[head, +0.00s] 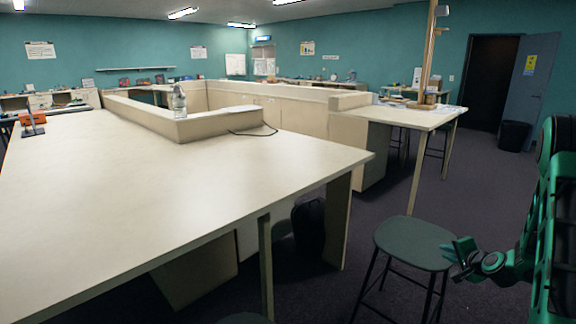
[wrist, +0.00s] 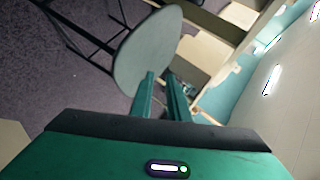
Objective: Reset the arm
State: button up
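My arm (head: 556,220) shows at the right edge of the head view, dark with green parts. My gripper (head: 450,252) is at its lower end, level in the picture with the seat of a dark green stool (head: 415,243). In the wrist view my gripper (wrist: 163,98) shows two green fingers with a gap between them. Nothing is seen between the fingers. The stool (wrist: 146,48) appears beyond the fingertips, and I cannot tell the distance to it.
A long pale table (head: 190,190) fills the left and middle. A clear bottle (head: 179,102) stands on its raised ledge. A second table (head: 410,115) stands further back. A dark bin (head: 513,136) is by the open door (head: 528,80). Dark floor is clear at right.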

jog(key=s+a+r+n+g+y, duration=0.1)
jog(key=s+a+r+n+g, duration=0.5)
jog(key=s+a+r, duration=0.55)
jog(key=s+a+r+n+g, duration=0.1)
jog(key=s+a+r+g, duration=0.1)
jog(key=s, duration=0.9)
jog(key=s+a+r+n+g, duration=0.1)
jog(key=s+a+r+g, duration=0.1)
jog(key=s, duration=0.8)
jog(key=s+a+r+n+g, duration=0.1)
jog(key=s+a+r+g, duration=0.1)
jog(key=s, duration=0.9)
jog(key=shift+s+a+r, duration=0.25)
jog(key=shift+s+a, duration=0.1)
jog(key=shift+a, duration=0.55)
